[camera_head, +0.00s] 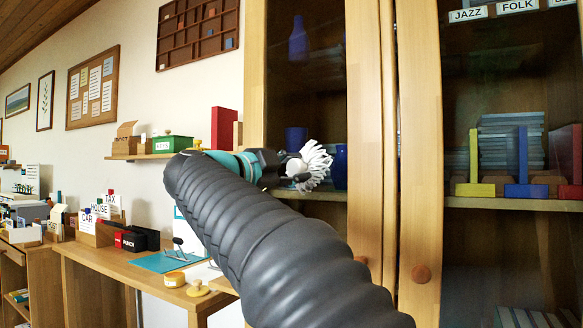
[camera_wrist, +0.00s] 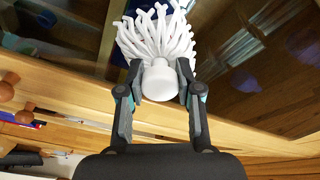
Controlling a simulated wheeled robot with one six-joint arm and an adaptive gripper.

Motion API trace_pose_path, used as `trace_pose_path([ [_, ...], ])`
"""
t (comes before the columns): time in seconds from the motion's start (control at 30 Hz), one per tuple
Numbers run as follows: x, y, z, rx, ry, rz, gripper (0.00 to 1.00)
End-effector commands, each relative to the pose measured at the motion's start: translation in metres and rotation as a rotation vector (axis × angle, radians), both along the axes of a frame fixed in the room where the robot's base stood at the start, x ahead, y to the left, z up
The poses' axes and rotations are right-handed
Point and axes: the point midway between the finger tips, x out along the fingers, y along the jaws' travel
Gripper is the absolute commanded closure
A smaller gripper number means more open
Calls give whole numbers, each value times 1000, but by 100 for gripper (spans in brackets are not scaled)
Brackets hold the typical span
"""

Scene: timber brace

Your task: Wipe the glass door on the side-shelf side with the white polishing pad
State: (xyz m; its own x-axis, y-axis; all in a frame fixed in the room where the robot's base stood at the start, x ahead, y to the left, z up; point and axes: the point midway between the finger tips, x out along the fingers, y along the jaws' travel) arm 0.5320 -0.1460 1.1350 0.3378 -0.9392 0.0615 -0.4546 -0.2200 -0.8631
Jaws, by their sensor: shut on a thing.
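My gripper (camera_head: 284,166) is shut on a white pad (camera_head: 312,165) with shaggy, finger-like strands. In the wrist view, my gripper (camera_wrist: 160,84) has one finger on each side of the pad's round white knob, and the strands (camera_wrist: 155,38) spread out beyond the fingertips. The left glass door (camera_head: 310,95), on the side nearer the wall shelf, has a light wood frame and dark glass. The pad is in front of this door's glass at mid-height. I cannot tell whether the strands touch the glass. My arm hides the door's lower left part.
The right glass door (camera_head: 500,80) has a round wooden knob (camera_head: 421,274). Behind it are coloured bookends and stacked cases. The side shelf (camera_head: 150,156) holds a green box (camera_head: 172,144) and a red item. A desk (camera_head: 130,262) below carries a blue mat, tins and card boxes.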

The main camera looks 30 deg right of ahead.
Motion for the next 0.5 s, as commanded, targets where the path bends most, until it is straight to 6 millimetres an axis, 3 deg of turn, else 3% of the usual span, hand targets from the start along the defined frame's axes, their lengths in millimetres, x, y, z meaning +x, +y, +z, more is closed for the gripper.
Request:
trace_pose_path([
  [0.5, 32, 13, 2, -1, 2, 0, 98],
])
